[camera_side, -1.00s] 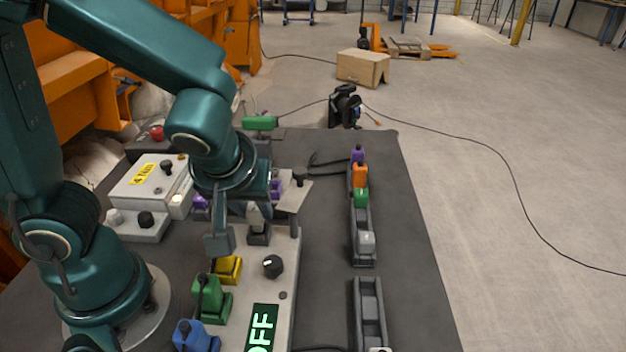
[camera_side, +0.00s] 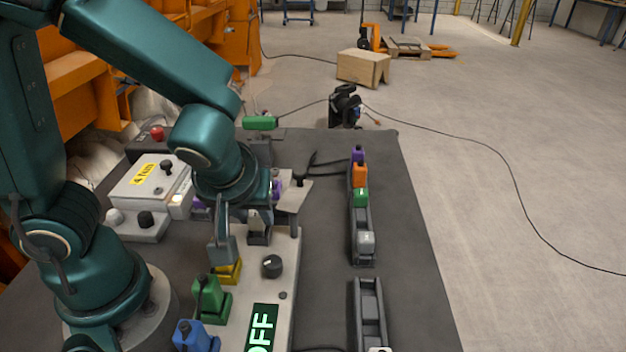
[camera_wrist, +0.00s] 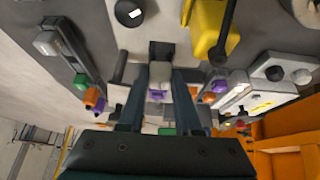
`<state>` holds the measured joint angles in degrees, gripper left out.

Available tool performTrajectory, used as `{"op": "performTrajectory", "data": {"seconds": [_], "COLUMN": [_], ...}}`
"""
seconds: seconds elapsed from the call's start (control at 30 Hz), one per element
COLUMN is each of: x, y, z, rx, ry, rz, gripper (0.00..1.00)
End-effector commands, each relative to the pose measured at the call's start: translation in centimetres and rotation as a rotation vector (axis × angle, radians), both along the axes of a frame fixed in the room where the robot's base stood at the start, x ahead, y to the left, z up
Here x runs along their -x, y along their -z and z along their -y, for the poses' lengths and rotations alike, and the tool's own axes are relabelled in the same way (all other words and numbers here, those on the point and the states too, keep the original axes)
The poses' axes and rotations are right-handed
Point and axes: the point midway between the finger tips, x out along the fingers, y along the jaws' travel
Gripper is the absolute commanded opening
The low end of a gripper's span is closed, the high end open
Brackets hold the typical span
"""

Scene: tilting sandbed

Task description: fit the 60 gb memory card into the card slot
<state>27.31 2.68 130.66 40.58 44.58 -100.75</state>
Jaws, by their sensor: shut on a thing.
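My gripper (camera_wrist: 160,85) is shut on a light grey block (camera_wrist: 159,73), which sits between its two fingers in the wrist view. The block also shows in the side view (camera_side: 256,221). Its label is not readable, so I cannot tell whether it is the 60 gb memory card. A dark holder (camera_side: 259,238) on the pale console (camera_side: 285,252) is right at the block's lower end; it shows in the wrist view (camera_wrist: 162,49) too. I cannot tell how deep the block is in it. No marking identifies the card slot.
A yellow block (camera_side: 228,271), a green one (camera_side: 209,290) and a blue one (camera_side: 190,335) stand at the left. A black knob (camera_side: 272,266) and an OFF display (camera_side: 262,327) are close by. A rack (camera_side: 363,220) holds several coloured blocks; dark mat is clear beyond it.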

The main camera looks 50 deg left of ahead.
Motion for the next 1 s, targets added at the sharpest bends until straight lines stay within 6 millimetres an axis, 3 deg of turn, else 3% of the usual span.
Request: {"op": "performTrajectory", "data": {"seconds": [0.3,0.33,0.4,0.43,0.63,0.67,0.73,1.0], "x": [0.01,0.00,0.00,0.00,0.01,0.01,0.01,-0.04], "y": [0.78,0.81,0.77,0.77,0.77,0.77,0.77,0.69], "z": [0.01,0.02,0.02,0.02,0.01,0.00,0.00,0.05], "rx": [0.000,0.001,0.001,0.001,0.001,0.001,0.000,0.002], "ry": [0.000,0.000,-0.001,-0.001,-0.001,-0.001,-0.001,0.000], "rz": [-0.001,-0.001,0.000,0.000,0.000,0.000,-0.001,0.002], "gripper": [0.00,0.36,0.63,0.68,0.68,0.71,0.98,0.98]}}
